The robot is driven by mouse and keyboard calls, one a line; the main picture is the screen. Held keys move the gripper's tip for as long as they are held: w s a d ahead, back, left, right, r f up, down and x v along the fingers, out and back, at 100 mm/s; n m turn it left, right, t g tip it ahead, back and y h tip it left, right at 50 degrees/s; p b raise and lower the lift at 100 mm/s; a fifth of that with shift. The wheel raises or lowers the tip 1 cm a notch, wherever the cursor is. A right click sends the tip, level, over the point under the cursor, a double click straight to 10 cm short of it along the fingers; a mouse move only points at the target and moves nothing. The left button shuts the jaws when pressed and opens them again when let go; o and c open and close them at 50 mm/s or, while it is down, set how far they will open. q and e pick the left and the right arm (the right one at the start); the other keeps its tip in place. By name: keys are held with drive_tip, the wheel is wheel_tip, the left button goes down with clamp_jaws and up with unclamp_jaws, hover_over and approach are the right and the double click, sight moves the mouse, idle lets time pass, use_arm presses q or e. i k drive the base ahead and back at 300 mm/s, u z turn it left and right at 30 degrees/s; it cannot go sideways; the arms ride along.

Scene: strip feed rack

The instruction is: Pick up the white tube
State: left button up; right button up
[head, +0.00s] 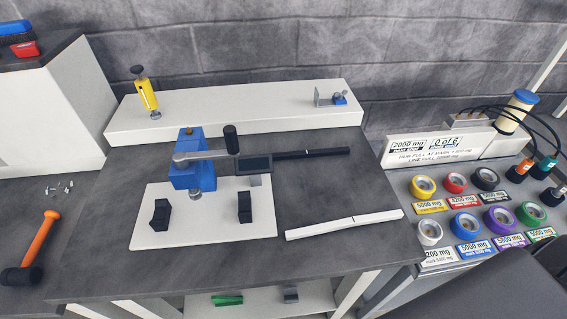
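A long white bar, which looks like the white tube (325,227), lies on the dark grey bench top (310,190), right of the white base plate. It slants slightly up to the right and has a small dark mark past its middle. Nothing touches it from above. Neither of my grippers shows in the head view.
Several coloured round caps (455,183) sit on the right panel. An orange-handled hammer (40,238) lies left.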

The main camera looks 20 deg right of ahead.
sight(299, 233)
drive_tip(key=u, duration=0.05)
drive_tip(key=k, duration=0.5)
drive_tip(key=z, duration=1)
drive_tip(key=i, duration=0.55)
drive_tip(key=u, duration=1.8)
drive_tip(key=k, duration=1.8)
drive_tip(key=u, duration=0.55)
